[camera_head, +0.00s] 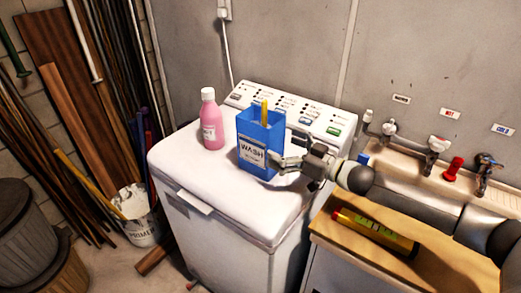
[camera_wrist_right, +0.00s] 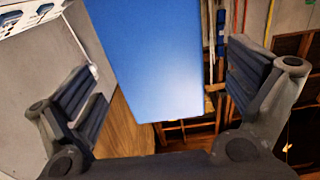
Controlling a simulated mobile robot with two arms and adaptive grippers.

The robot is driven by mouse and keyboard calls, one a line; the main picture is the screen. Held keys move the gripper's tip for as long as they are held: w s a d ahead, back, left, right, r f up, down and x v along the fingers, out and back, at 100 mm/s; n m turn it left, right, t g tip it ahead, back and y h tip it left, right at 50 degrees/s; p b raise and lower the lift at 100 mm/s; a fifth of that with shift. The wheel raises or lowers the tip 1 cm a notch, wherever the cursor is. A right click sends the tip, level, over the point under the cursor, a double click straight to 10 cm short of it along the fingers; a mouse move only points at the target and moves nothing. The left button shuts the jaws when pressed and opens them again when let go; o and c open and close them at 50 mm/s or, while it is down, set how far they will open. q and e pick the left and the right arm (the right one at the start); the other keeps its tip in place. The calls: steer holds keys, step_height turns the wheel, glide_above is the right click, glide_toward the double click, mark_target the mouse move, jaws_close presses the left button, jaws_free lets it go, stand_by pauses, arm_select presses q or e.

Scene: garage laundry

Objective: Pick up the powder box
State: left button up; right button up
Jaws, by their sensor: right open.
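The blue powder box (camera_head: 254,148), with a white WASH label on its front and a yellow stick-like thing showing at its open top, stands upright on the white washing machine (camera_head: 225,214). My right gripper (camera_head: 284,155) comes in from the right at the box's right side. In the right wrist view the blue box (camera_wrist_right: 155,65) shows between the two spread fingers of my gripper (camera_wrist_right: 165,85), with gaps on both sides. The gripper is open and holds nothing. My left gripper is not in view.
A pink bottle (camera_head: 211,122) stands left of the box on the washer lid. The control panel (camera_head: 288,109) is behind. The front of the lid is clear.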

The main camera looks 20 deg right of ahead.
mark_target(264, 138)
steer(key=shift+w+a, duration=0.25)
steer(key=shift+w, duration=0.2)
steer(key=shift+w+a+f, duration=0.1)
steer(key=shift+w+a, duration=0.05)
steer(key=shift+w, duration=0.15)
steer(key=p+x, duration=0.2)
steer(key=x, duration=0.2)
steer(key=shift+w+a, duration=0.35)
steer(key=shift+w, duration=0.05)
steer(key=shift+c, duration=0.7)
steer(key=c, duration=1.9)
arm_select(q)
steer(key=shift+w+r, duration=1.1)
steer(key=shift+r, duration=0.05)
arm_select(e)
steer(key=shift+c, duration=0.2)
